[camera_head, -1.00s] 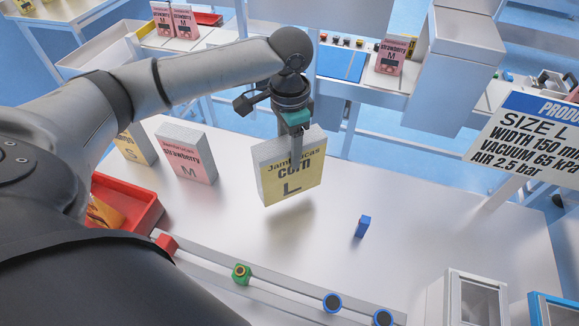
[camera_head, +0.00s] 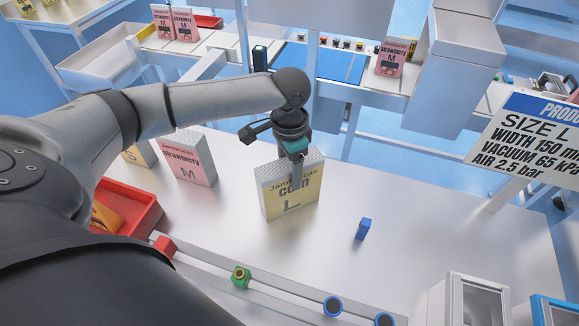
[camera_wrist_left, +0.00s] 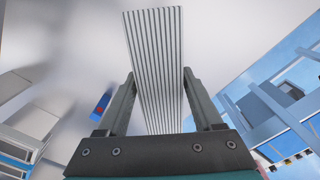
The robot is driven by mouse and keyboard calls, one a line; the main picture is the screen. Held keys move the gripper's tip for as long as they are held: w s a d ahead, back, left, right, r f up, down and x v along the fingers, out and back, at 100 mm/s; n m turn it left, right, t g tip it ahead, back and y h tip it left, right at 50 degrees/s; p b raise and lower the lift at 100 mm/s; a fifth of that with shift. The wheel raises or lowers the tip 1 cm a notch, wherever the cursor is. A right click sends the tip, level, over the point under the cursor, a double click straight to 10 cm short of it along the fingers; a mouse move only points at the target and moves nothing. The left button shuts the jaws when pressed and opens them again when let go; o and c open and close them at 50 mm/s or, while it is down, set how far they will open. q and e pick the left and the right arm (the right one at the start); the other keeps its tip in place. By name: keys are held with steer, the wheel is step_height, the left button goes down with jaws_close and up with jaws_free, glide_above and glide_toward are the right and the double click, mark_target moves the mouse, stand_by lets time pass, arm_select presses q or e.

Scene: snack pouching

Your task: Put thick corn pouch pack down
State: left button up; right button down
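The thick corn pouch pack (camera_head: 290,202), yellow-fronted with grey sides and a large L, is upright near the middle of the white table (camera_head: 400,225). Its lower edge is at or just above the table top; I cannot tell if it touches. My left gripper (camera_head: 296,180) reaches down over its top, one finger in front of the label. In the left wrist view the pack's ribbed edge (camera_wrist_left: 158,60) lies between the fingertips of the left gripper (camera_wrist_left: 159,80), which look closed against its two sides. My right gripper is not in view.
A pink strawberry M pack (camera_head: 188,160) and an S pack (camera_head: 139,153) stand to the left. A red tray (camera_head: 130,208) is at front left. A small blue block (camera_head: 363,229) lies right of the corn pack. A rail with buttons (camera_head: 290,289) runs along the front.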

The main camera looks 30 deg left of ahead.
arm_select(q)
steer(key=shift+o, duration=1.2)
step_height(320, 180, up, 12)
steer(key=p, duration=0.1)
steer(key=shift+r, duration=0.15)
